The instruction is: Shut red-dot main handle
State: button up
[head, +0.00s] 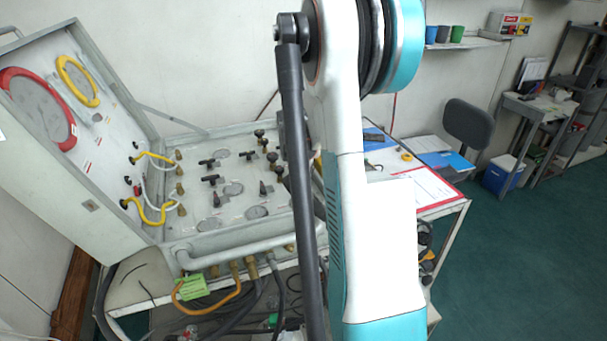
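The diver air panel (196,211) is an open grey case on a table, left of the middle in the head view. Its face carries several black handles, among them a T-shaped one (213,179), another T-shaped one (208,163) and a black lever (264,189). I cannot make out a red dot beside any handle, so I cannot tell which is the red-dot main handle. My arm stands in front of the panel's right edge and hides part of it. My gripper is not visible.
The raised lid (108,100) holds a red-ringed gauge (37,108) and a yellow-ringed gauge (78,81). Yellow hoses (150,219) link lid and panel. A red-edged clipboard (430,189) lies on the table to the right. Green floor (530,250) is clear at right.

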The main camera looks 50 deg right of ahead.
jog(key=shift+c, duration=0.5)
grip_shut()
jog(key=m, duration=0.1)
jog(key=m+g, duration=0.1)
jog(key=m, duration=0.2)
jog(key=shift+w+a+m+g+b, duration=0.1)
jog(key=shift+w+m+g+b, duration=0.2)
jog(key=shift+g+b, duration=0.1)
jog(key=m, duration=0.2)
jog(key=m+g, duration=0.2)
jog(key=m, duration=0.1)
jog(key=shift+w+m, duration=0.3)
